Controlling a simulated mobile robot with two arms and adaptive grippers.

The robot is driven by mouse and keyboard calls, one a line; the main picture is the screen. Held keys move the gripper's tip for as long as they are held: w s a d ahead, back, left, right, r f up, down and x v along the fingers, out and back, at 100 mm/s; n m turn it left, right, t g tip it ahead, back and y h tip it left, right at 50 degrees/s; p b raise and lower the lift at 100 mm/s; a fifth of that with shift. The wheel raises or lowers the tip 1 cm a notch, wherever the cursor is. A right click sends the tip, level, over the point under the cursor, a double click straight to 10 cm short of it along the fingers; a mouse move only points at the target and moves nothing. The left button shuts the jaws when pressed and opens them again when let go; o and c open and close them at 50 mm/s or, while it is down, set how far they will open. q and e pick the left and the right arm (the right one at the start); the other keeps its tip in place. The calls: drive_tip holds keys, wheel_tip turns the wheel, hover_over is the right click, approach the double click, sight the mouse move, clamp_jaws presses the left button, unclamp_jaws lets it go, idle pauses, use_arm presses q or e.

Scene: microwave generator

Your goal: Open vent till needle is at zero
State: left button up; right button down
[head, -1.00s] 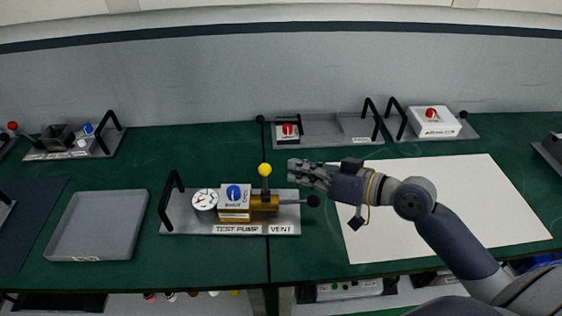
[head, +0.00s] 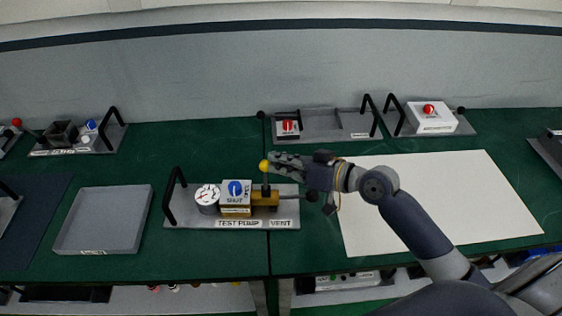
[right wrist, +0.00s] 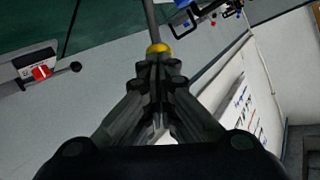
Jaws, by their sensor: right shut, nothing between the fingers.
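The test pump unit has a grey base plate (head: 185,216) on the green bench, with labels reading TEST PUMP and VENT. Its round white gauge (head: 207,195) is at the left; the needle is too small to read. A blue knob (head: 236,188) sits on a white block marked SHUT. A lever with a yellow ball (head: 264,165) stands upright on the brass body (head: 264,199). My right gripper (head: 273,162) is shut and empty, its tips at the yellow ball. In the right wrist view the ball (right wrist: 159,48) shows just beyond the closed fingertips (right wrist: 158,62). My left gripper is out of view.
A grey tray (head: 103,220) lies left of the pump. A white sheet (head: 440,200) lies under my right arm. Units with red knobs (head: 288,126) (head: 429,110) stand at the back. A black handle (head: 173,195) rises at the pump's left end.

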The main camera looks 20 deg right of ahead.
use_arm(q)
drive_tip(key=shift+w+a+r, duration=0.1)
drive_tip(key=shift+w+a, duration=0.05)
use_arm(e)
drive_tip(key=shift+w+d+f+g, duration=0.1)
drive_tip(key=shift+w+f+g, duration=0.2)
drive_tip(key=shift+w, duration=0.4)
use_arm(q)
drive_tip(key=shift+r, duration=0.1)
use_arm(e)
drive_tip(key=shift+s+r, duration=0.15)
